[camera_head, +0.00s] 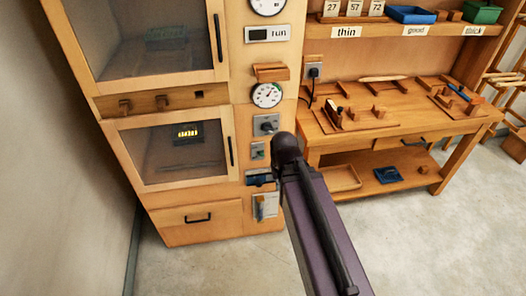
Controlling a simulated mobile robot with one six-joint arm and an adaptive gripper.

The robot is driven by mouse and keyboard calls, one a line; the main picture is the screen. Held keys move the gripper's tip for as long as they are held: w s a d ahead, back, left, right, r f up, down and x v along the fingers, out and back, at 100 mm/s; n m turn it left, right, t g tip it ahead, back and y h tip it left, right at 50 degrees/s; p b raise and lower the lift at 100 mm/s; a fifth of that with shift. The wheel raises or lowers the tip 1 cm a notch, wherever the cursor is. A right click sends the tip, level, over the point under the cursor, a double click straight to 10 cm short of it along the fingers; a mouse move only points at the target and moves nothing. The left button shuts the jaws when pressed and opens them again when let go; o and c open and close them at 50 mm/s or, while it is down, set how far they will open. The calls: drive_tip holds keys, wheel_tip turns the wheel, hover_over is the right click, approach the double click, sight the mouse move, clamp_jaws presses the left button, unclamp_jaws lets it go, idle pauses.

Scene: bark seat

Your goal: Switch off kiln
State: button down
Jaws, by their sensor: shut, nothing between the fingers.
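The kiln (213,203) is a tall wooden cabinet with two dark glass doors. Behind its lower door (160,160) a small yellow glow (187,132) shows. My arm reaches up from the bottom right.
A wooden workbench (400,110) with tools stands to the right, with a shelf labelled "thin" and "good" above it. A black plug (314,71) and cord hang on the wall. Floor in front is clear.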

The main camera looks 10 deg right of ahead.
drive_tip(key=w+f+t+b, duration=0.2)
drive_tip(key=w+t+b, duration=0.25)
drive_tip(key=w, duration=0.75)
drive_tip(key=t+b, duration=0.2)
drive_tip(key=t, duration=0.3)
approach(260, 143)
drive_tip(key=v, duration=0.4)
drive_tip(key=shift+w+d+r, duration=0.1)
drive_tip(key=shift+w+r, duration=0.15)
drive_tip(key=shift+w, duration=0.3)
drive_tip(key=shift+f, duration=0.1)
drive_tip(key=b+x, duration=0.2)
drive_tip(key=x, duration=0.1)
drive_tip(key=b+x, duration=0.3)
drive_tip(key=x, duration=0.1)
drive_tip(key=b+x, duration=0.2)
drive_tip(key=x, duration=0.1)
drive_tip(key=shift+s+f, duration=0.2)
drive_tip(key=shift+f, duration=0.3)
drive_tip(key=shift+s+f+b, duration=0.4)
drive_tip(key=shift+f+b, duration=0.25)
drive_tip(key=shift+b, duration=0.1)
drive_tip(key=shift+s+f+b, duration=0.4)
drive_tip(key=shift+f+b, duration=0.25)
drive_tip(key=shift+b, duration=0.05)
